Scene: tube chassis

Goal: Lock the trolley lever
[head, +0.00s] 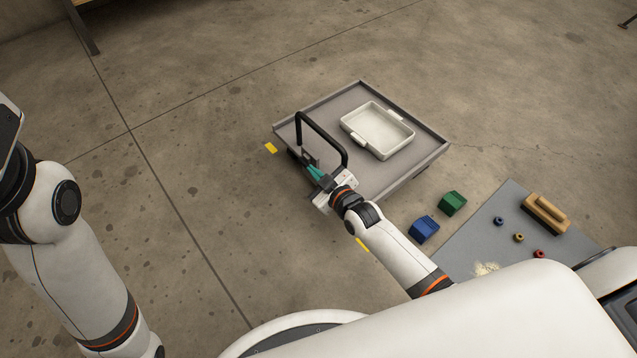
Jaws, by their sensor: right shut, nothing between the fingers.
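The trolley (433,153) is a low grey platform with a raised rim, standing on the floor in the middle of the head view. A black loop handle (323,131) rises at its left end. A teal lever (315,172) shows at the foot of the handle, beside a dark bracket. My right gripper (320,182) is shut and empty, right at the teal lever. I cannot tell whether the fingers touch it, and the gripper hides part of the lever's near end. My left arm shows at the left edge, but its gripper is out of view.
A white tray (352,127) lies on the trolley. Yellow floor marks (271,148) sit beside it. A blue block (424,229) and a green block (452,203) stand near a grey mat (478,235) with small coloured pieces and a wooden-coloured block (545,213). The floor left of the trolley is clear.

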